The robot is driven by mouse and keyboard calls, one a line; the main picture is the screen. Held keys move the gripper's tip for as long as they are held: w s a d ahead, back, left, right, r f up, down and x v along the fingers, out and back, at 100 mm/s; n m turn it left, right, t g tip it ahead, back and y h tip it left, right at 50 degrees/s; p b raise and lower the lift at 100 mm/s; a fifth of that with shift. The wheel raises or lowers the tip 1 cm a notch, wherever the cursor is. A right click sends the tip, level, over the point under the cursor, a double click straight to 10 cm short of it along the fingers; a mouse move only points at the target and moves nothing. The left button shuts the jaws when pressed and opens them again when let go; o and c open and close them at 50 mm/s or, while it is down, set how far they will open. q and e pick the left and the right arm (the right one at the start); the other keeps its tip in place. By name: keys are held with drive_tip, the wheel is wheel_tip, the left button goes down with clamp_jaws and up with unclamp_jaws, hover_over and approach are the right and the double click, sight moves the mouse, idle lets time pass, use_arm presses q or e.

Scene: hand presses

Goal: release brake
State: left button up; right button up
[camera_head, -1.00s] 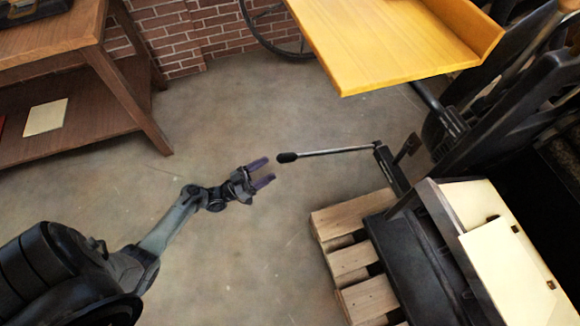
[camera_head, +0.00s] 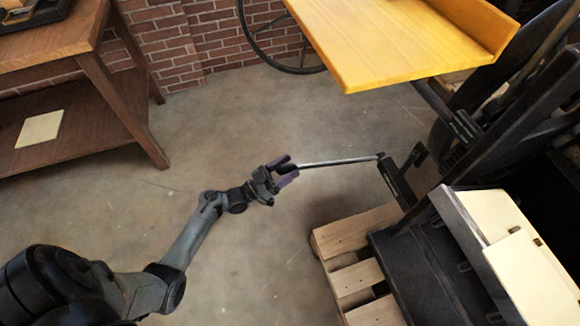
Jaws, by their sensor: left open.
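The brake lever (camera_head: 335,162) is a thin metal rod that runs left from a dark bracket (camera_head: 395,180) on the press. Its dark handle end lies at my left gripper (camera_head: 287,171). The two purple fingers are open, one on each side of the handle end, which they partly hide. I cannot tell whether the fingers touch it. My right gripper is not in view.
A yellow wooden board (camera_head: 385,45) juts out above the lever. A wooden pallet (camera_head: 350,235) lies below it under the dark press. A wooden table (camera_head: 100,90) stands at the left. Concrete floor (camera_head: 240,120) is clear between.

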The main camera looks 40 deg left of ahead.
use_arm(q)
drive_tip(key=shift+x, duration=0.8)
clamp_jaws()
